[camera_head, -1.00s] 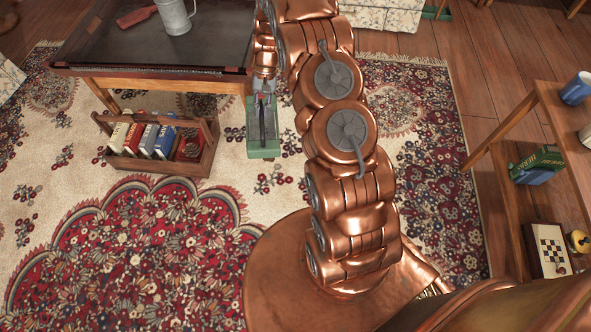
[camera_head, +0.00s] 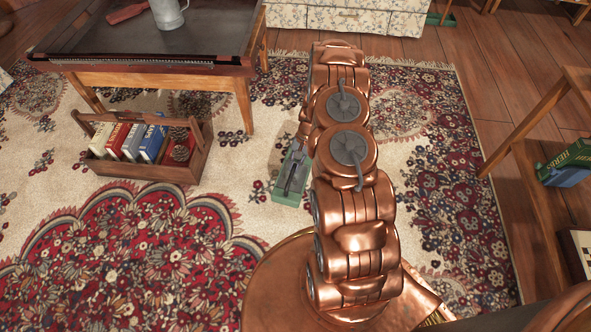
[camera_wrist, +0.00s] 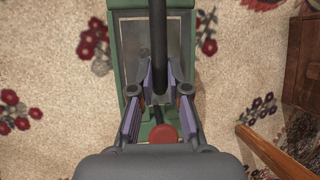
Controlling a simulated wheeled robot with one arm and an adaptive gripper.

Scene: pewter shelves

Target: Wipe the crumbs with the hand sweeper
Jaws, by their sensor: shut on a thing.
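The hand sweeper (camera_head: 292,178) has a green rectangular body and a dark handle. In the head view it is over the patterned rug, left of my arm and right of the table; I cannot tell whether it touches the rug. In the wrist view the sweeper's green body (camera_wrist: 117,65) lies beyond my fingers, with a dark bar running up its middle and a round red knob near my palm. My gripper (camera_wrist: 160,92) is shut on the sweeper's handle, one finger on each side. My arm partly hides the gripper in the head view. I cannot make out any crumbs.
A wooden table (camera_head: 75,42) at upper left carries a grey metal mug (camera_head: 168,12) and a red item (camera_head: 126,13). A wooden carrier (camera_head: 140,172) with books stands on the rug. A wooden shelf (camera_head: 530,160) is at right, a floral sofa (camera_head: 350,18) behind.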

